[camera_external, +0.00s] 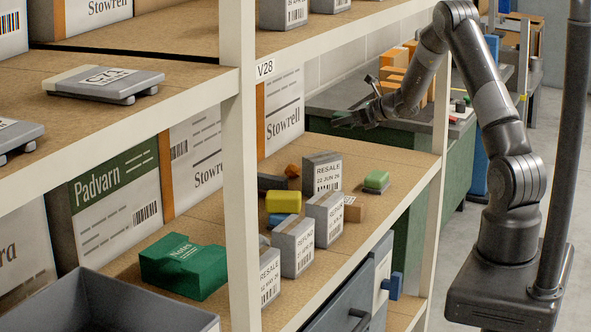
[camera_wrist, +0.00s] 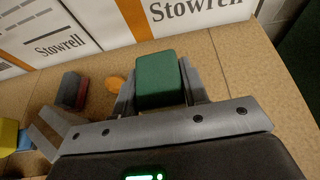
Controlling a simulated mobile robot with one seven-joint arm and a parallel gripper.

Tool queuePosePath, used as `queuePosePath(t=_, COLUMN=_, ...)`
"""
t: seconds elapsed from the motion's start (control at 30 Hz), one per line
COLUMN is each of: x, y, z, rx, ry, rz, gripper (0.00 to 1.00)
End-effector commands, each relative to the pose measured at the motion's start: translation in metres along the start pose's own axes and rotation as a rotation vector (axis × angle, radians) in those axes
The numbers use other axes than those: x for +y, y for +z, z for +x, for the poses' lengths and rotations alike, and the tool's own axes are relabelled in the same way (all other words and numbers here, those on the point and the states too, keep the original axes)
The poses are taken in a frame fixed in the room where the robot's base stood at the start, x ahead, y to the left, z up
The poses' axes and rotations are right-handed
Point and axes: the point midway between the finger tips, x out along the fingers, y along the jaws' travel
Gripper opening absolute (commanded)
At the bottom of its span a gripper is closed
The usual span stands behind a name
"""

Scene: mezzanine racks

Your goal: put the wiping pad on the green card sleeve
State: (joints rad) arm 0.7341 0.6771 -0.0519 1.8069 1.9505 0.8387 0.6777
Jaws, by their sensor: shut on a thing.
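My gripper (camera_external: 352,118) is above the right end of the middle shelf, clear of its surface. In the wrist view its fingers (camera_wrist: 161,92) are shut on a dark green block, which looks like the wiping pad (camera_wrist: 160,75); it is hard to make out in the external view. The green card sleeve (camera_external: 185,268), a dark green case marked "Notes", lies on the same shelf at the front left, well apart from the gripper. It is not in the wrist view.
A light green and grey pad (camera_external: 376,181) lies below the gripper. Several grey cartons (camera_external: 297,247), a yellow block (camera_external: 283,201) and an orange lump (camera_external: 292,170) stand between gripper and sleeve. A white rack post (camera_external: 240,160) and upper shelf (camera_external: 130,107) are close. A grey bin (camera_external: 95,300) sits front left.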

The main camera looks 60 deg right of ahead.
Motion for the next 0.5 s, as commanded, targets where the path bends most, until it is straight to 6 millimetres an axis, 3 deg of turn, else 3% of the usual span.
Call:
queuePosePath(t=0.03, x=0.025, y=0.006, z=0.006, rx=0.001, ry=0.035, rz=-0.015, gripper=0.18)
queuePosePath(t=0.2, x=0.091, y=0.011, z=0.013, rx=0.002, ry=0.123, rz=-0.050, gripper=0.18)
queuePosePath(t=0.5, x=0.179, y=0.010, z=0.010, rx=0.001, ry=0.229, rz=-0.093, gripper=0.18)
